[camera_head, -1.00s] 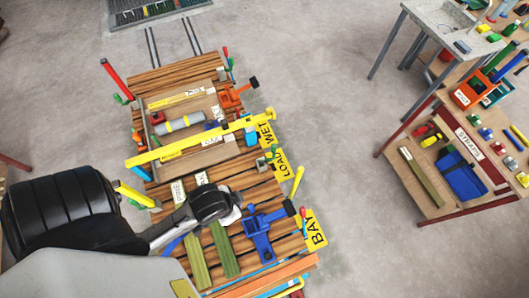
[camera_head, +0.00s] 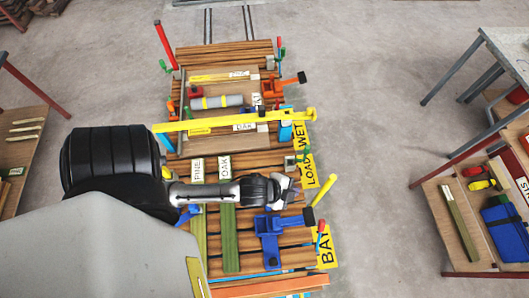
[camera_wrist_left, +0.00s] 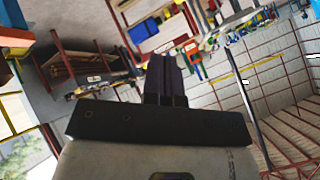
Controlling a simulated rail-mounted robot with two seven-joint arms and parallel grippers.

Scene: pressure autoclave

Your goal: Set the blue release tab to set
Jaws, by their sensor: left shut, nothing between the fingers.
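My left gripper (camera_head: 289,186) reaches in over the slatted wooden cart (camera_head: 290,205), near its right edge. In the left wrist view, its dark fingers (camera_wrist_left: 165,78) are together with nothing between them. A blue clamp-like fitting (camera_head: 268,236) sits on the slats just below the gripper in the head view. A small blue block (camera_head: 285,132) sits at the right part of the yellow bar (camera_head: 230,121). Another blue piece (camera_head: 188,212) shows partly behind my arm. I cannot tell which blue part is the release tab. My right gripper is out of view.
Concrete floor (camera_head: 385,160) between is clear.

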